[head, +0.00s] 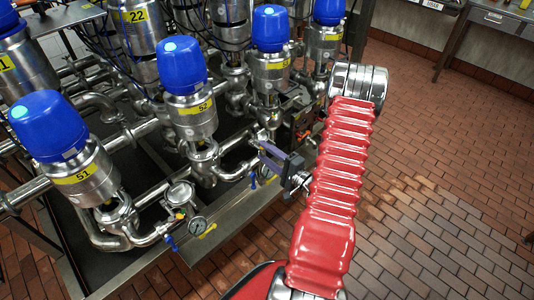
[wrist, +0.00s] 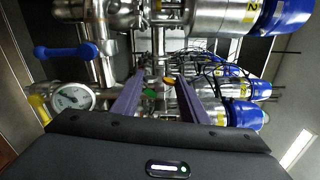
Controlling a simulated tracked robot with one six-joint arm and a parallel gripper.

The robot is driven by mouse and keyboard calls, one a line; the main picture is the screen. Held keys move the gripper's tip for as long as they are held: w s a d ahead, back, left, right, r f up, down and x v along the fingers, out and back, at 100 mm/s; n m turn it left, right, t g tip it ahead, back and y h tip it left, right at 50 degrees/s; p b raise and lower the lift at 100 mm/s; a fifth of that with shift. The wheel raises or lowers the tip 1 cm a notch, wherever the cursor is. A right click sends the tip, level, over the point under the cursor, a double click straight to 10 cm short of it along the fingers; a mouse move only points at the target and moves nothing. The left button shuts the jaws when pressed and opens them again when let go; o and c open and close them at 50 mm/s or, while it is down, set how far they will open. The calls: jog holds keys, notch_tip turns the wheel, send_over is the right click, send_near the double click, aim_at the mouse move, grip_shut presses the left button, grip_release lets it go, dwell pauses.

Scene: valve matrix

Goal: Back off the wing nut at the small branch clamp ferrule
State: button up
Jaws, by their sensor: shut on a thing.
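My gripper (head: 260,147), with purple fingers, reaches in from the right to the small branch pipework beside the valve labelled 52. In the wrist view its two fingers (wrist: 160,82) stand a little apart, with their tips at a steel branch fitting (wrist: 158,48). The gripper is shut on a small part there, which I take to be the wing nut of the clamp ferrule. The wing nut itself is too small and too hidden by the fingers to make out clearly.
A pressure gauge (head: 197,226) sits low at the front, and also shows in the wrist view (wrist: 70,97). A blue handle (wrist: 66,51) is near it. Blue-capped valves (head: 182,65) stand close behind the gripper. The brick floor (head: 440,200) at right is open.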

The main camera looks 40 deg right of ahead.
jog(key=shift+a+f, duration=0.15)
jog(key=shift+f, duration=0.05)
jog(key=o, duration=1.1)
jog(key=shift+r, duration=0.1)
jog(key=shift+s, duration=0.15)
jog(key=shift+s+d, duration=0.15)
jog(key=shift+s, duration=3.25)
jog(key=shift+s+d, duration=0.15)
jog(key=shift+s, duration=3.2)
